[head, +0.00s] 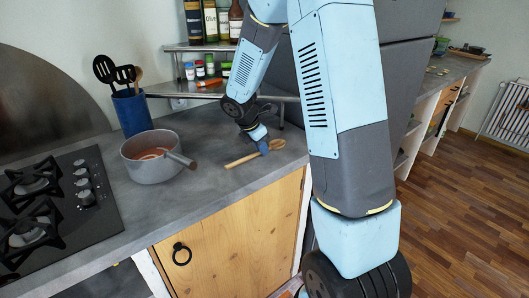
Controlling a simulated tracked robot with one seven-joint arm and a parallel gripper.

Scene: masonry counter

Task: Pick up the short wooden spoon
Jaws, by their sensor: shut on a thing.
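The short wooden spoon (242,160) lies low at the counter's front right in the head view, its handle pointing left and its bowl (277,144) to the right. My gripper (264,149) is shut on the spoon near the bowl end. The fingers partly hide the spoon there. The spoon looks at or very near the counter surface; I cannot tell whether it is touching.
A grey pot (148,170) with a handle pointing right stands left of the spoon. Behind it is a blue utensil holder (132,113). A black gas hob (62,222) is at left. A metal shelf (170,92) with jars and bottles stands behind my gripper.

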